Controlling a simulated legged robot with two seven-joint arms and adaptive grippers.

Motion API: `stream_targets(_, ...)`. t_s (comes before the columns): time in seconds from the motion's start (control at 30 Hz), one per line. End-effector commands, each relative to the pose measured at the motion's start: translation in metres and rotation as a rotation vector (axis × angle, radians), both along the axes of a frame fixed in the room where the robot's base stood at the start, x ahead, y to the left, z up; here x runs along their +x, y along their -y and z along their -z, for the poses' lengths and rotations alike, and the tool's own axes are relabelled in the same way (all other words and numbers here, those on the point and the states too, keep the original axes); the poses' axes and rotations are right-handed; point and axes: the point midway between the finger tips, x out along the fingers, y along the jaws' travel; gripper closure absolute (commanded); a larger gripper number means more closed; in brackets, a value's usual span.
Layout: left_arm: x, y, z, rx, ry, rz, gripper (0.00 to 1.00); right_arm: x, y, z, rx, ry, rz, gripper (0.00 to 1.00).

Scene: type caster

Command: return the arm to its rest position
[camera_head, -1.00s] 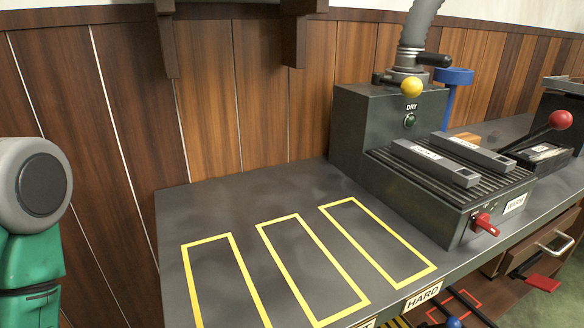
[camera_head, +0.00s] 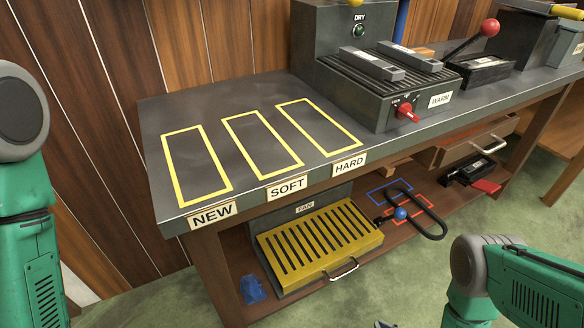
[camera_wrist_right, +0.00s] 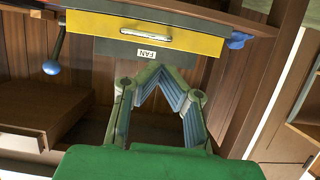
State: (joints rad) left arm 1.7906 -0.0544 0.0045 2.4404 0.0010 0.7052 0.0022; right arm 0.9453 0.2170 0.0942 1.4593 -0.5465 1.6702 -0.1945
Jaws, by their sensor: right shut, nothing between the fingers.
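My right arm (camera_head: 510,285) is green and grey and comes in at the lower right in the head view. Only a small tip of my right gripper (camera_head: 385,324) shows at the bottom edge there. In the right wrist view my right gripper (camera_wrist_right: 160,72) is shut, with its fingers meeting and nothing between them. It is clear of the bench in the head view, over the floor side. My left arm (camera_head: 25,200) shows at the left edge, but its gripper is out of view.
The dark bench (camera_head: 160,110) has three empty yellow outlines labelled NEW, SOFT and HARD. A dryer (camera_head: 345,40) and a warmer holding two grey cases (camera_head: 375,64) stand behind. Below are a yellow-topped fan (camera_head: 320,245) and a black loop with a blue ball. Green carpet (camera_head: 400,280) is open in front.

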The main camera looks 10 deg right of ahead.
Motion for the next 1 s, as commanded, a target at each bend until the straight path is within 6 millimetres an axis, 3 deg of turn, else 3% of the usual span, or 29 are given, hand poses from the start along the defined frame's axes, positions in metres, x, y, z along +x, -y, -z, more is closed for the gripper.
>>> stream_targets(0.27,-0.001,0.000,-0.023,0.000,-0.002,0.000,1.00,0.010,-0.024,-0.036,-0.008,-0.207,0.016,1.00)
stream_targets(0.47,-0.001,0.000,-0.047,0.000,-0.002,0.000,1.00,0.002,-0.039,-0.083,-0.036,-0.446,0.035,1.00)
stream_targets(0.57,-0.001,0.000,-0.065,0.000,-0.002,0.000,1.00,-0.016,-0.041,-0.127,-0.075,-0.621,0.058,1.00)
stream_targets(0.7,0.000,0.000,-0.091,0.000,-0.002,0.000,1.00,-0.064,-0.028,-0.203,-0.157,-0.890,0.122,1.00)
stream_targets(0.8,0.000,0.000,-0.100,0.000,-0.001,0.000,1.00,-0.095,-0.016,-0.241,-0.204,-1.020,0.170,1.00)
stream_targets(0.9,0.000,0.000,-0.105,0.000,-0.002,0.000,1.00,-0.116,-0.008,-0.265,-0.232,-1.098,0.206,1.00)
stream_targets(1.0,0.000,0.000,-0.106,0.000,-0.002,0.000,1.00,-0.126,-0.004,-0.276,-0.245,-1.136,0.225,1.00)
